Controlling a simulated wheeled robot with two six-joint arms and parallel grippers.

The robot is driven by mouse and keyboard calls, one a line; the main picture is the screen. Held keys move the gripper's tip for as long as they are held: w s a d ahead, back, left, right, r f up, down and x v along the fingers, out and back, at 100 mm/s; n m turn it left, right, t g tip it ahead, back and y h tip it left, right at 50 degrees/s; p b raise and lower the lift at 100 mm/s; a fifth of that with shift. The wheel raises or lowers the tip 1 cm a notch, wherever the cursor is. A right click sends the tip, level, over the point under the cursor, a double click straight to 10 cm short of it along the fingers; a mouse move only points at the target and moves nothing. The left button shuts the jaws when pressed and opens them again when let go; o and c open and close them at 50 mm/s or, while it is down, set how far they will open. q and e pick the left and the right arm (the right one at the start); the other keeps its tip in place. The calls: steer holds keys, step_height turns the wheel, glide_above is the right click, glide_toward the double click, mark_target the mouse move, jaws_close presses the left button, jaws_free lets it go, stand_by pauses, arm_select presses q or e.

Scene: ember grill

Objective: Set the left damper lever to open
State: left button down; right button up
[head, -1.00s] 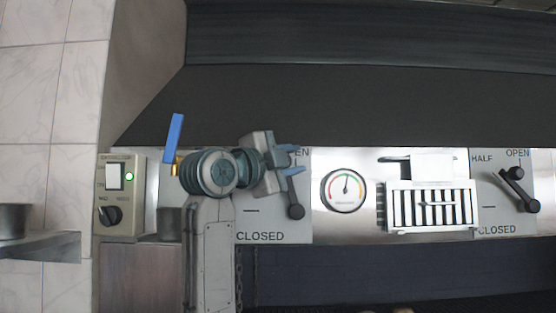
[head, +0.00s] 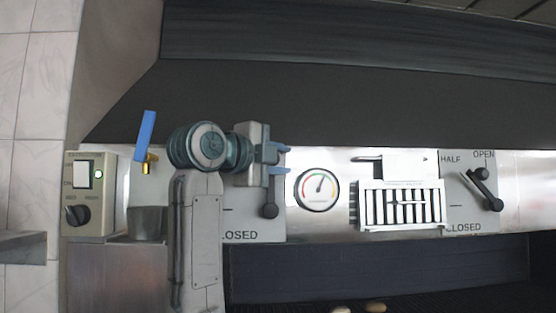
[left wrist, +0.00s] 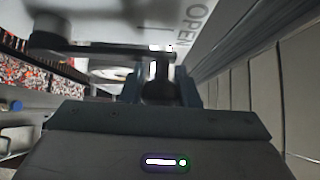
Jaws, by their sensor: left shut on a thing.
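The left damper lever (head: 270,196) is a dark bar with a round knob at its lower end, on the grey panel left of the gauge. In the head view it stands nearly upright, and its upper end is hidden by my left gripper (head: 283,159). In the left wrist view my left gripper (left wrist: 160,92) is shut around a short post at one end of the lever's dark bar (left wrist: 95,48). The OPEN label (left wrist: 195,24) shows close by there. In the head view that label is covered, and part of the CLOSED label (head: 241,236) shows below. My right gripper is not in view.
A round gauge (head: 316,189) and a white slotted rack (head: 402,206) are to the right. Beyond is another damper lever (head: 487,190). A blue-handled valve (head: 146,135), a metal cup (head: 147,222) and a switch box (head: 90,195) are to the left. The grill is below.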

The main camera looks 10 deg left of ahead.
arm_select(q)
steer(key=c, duration=1.1)
jaws_free()
steer(key=shift+c, duration=0.2)
steer(key=shift+d, duration=0.15)
steer(key=b+v, duration=0.5)
steer(key=v, duration=0.5)
steer(key=shift+s, duration=0.3)
steer(key=shift+f, duration=0.1)
